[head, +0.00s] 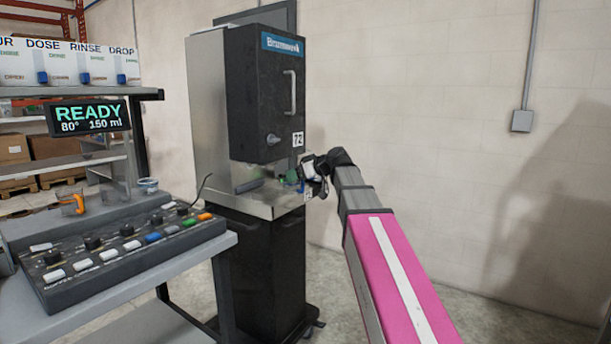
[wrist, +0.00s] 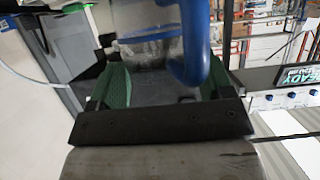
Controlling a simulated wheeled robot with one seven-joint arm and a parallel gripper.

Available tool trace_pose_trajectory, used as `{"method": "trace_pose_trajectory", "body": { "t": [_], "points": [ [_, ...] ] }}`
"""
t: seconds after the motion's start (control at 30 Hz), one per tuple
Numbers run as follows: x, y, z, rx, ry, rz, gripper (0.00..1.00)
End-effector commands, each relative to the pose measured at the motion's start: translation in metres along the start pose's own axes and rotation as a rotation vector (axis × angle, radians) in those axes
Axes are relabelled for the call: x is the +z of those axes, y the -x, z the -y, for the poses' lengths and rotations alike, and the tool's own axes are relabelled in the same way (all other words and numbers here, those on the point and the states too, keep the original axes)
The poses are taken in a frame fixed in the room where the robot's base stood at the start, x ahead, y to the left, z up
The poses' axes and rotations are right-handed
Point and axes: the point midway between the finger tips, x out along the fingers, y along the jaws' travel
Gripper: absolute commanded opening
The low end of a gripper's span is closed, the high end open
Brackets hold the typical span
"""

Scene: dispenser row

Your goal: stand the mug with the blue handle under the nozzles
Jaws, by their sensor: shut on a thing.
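The mug with the blue handle (wrist: 192,62) has a clear glass body (wrist: 148,48). It fills the upper middle of the wrist view. My gripper (wrist: 160,82) is shut on it, with a green pad on each side of the glass. In the head view my gripper (head: 298,177) is at the open front of the tall dark machine, and the mug is mostly hidden there. White dispenser boxes (head: 62,62) marked DOSE, RINSE and DROP stand on the left shelf, with blue parts (head: 84,78) on their fronts; their nozzles are not clearly visible.
The dark machine (head: 270,90) has a metal ledge (head: 262,203). A READY display (head: 88,117) hangs under the shelf. A mug with an orange handle (head: 73,205) and a small glass vessel (head: 148,186) stand behind the button panel (head: 120,250). Floor at right is clear.

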Motion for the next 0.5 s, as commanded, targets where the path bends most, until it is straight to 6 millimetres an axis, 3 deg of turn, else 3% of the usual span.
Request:
{"method": "trace_pose_trajectory", "body": {
  "t": [0.5],
  "points": [
    [-0.019, -0.051, -0.001, -0.001, 0.001, 0.000, 0.50]
  ]
}}
